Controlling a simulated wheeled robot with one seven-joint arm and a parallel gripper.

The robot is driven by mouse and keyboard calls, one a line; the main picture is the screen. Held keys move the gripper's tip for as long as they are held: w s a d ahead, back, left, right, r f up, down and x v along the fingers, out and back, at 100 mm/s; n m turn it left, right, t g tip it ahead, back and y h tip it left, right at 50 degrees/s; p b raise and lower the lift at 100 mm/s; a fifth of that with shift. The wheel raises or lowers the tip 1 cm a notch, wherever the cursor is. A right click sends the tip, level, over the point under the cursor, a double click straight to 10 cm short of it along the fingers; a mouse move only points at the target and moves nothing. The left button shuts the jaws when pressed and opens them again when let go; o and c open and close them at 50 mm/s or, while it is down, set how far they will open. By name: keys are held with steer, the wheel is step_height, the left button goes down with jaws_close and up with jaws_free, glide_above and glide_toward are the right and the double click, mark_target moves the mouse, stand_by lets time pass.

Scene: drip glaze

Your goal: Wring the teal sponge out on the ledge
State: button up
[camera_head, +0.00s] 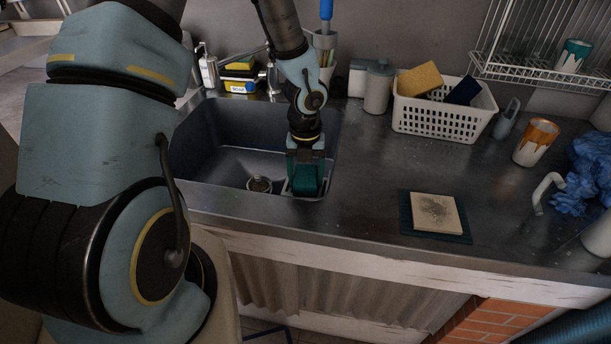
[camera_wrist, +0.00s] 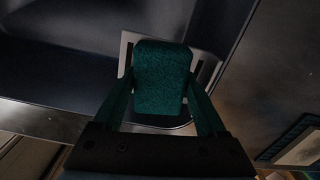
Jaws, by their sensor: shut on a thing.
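My gripper (camera_head: 305,166) reaches down into the near right part of the sink (camera_head: 225,150). It is shut on the teal sponge (camera_wrist: 160,72), with one finger on each side in the wrist view. The sponge also shows as a dark teal block in the head view (camera_head: 308,182). A pale grey ledge (camera_wrist: 207,70) with dark slots lies beneath and around the sponge, near the sink's right wall. Its pale edge also shows in the head view (camera_head: 287,188). I cannot tell whether the sponge touches the ledge.
A round drain (camera_head: 260,184) lies left of my gripper. A white basket (camera_head: 445,122) holds a yellow sponge (camera_head: 421,80) and a dark blue one. A pale tile (camera_head: 435,212) lies on a dark mat.

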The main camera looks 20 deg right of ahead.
mark_target(305, 174)
steer(key=shift+s+a+f, duration=0.1)
step_height(305, 174, up, 5)
steer(key=p, duration=0.5)
steer(key=shift+r, duration=1.05)
